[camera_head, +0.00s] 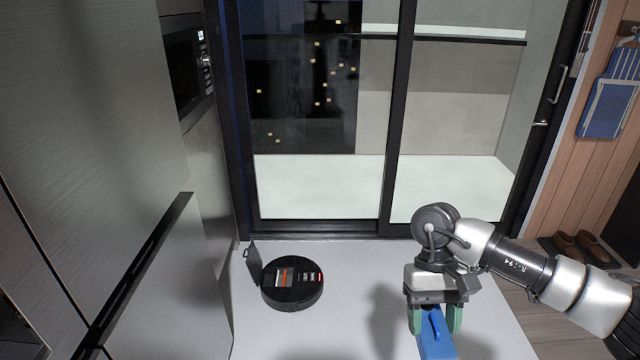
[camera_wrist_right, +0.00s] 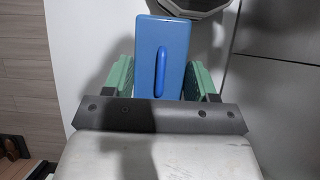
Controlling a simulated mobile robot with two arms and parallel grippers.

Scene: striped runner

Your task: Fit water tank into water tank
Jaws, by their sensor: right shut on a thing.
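A blue water tank (camera_head: 434,340) with a raised handle is held between the green fingers of my right gripper (camera_head: 436,318), at the lower right of the head view. In the right wrist view the blue tank (camera_wrist_right: 161,58) lies between the green fingers (camera_wrist_right: 160,80). A round black robot vacuum (camera_head: 292,286) sits on the white floor mat, left of my right gripper and apart from it. Its lid stands open at its left side, and a compartment with grey and orange parts shows on top. My left gripper is not in view.
A black-framed glass sliding door (camera_head: 385,120) closes off the back. Tall metallic cabinets (camera_head: 100,130) line the left, close to the vacuum. Brown shoes (camera_head: 580,248) lie at the right. White floor (camera_head: 350,310) is clear between vacuum and gripper.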

